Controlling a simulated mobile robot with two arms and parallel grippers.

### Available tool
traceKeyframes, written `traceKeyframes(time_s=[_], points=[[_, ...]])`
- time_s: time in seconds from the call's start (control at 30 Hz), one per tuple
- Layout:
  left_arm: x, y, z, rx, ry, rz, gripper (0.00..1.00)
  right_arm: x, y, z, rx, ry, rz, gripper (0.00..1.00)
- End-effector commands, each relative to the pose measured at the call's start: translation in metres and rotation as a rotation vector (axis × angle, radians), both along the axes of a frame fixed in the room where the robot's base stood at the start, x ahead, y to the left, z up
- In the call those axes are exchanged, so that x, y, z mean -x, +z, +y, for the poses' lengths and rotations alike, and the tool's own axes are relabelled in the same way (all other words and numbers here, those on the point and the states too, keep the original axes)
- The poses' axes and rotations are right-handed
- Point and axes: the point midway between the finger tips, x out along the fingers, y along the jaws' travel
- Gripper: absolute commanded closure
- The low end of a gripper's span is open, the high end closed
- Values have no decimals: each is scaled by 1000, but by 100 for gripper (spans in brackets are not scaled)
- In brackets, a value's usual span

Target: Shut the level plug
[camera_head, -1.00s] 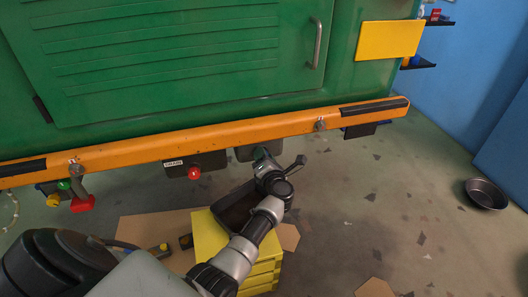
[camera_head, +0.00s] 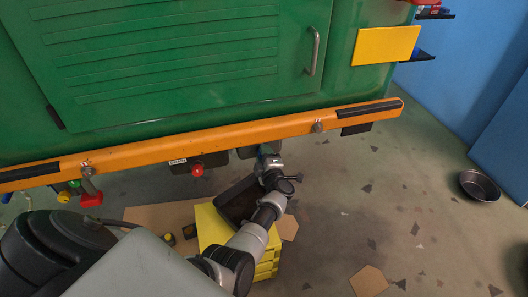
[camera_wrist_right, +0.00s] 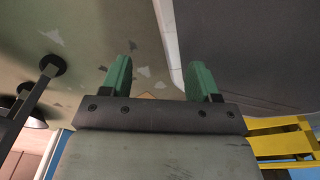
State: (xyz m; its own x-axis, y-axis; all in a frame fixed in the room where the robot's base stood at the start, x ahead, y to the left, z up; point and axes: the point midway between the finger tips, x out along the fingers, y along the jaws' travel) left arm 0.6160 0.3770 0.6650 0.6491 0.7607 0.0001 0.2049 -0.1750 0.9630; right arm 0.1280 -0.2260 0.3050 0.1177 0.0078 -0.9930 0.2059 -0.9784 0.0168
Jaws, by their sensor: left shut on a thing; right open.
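A red knob (camera_head: 197,170) sits below the bumper to the left, by a white label that seems to read DRAIN. My right gripper shows only in the right wrist view (camera_wrist_right: 157,80). Its two green fingers are apart with nothing between them.
The orange bumper (camera_head: 205,142) runs along the green vehicle body. A black tray (camera_head: 235,203) sits on a yellow stepped stand (camera_head: 212,228) under my left arm. A red-ended lever (camera_head: 92,198) hangs at left. A round pan (camera_head: 480,186) lies on the open floor at right.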

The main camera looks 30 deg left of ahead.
Motion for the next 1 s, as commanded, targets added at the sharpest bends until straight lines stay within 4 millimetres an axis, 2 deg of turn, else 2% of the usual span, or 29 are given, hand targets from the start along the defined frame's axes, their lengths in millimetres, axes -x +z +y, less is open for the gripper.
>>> traceKeyframes(time_s=[0.33, 0.7, 1.0], points=[[0, 0, -1, -208, -3, 250, 88, 48, -7, -10, 5, 7, 30, 39], [0, -1, -1, -385, -4, 456, 88, 47, 2, -10, 4, 7, 26, 39], [0, -2, -1, -455, -4, 536, 88, 47, 5, -10, 4, 7, 26, 39]])
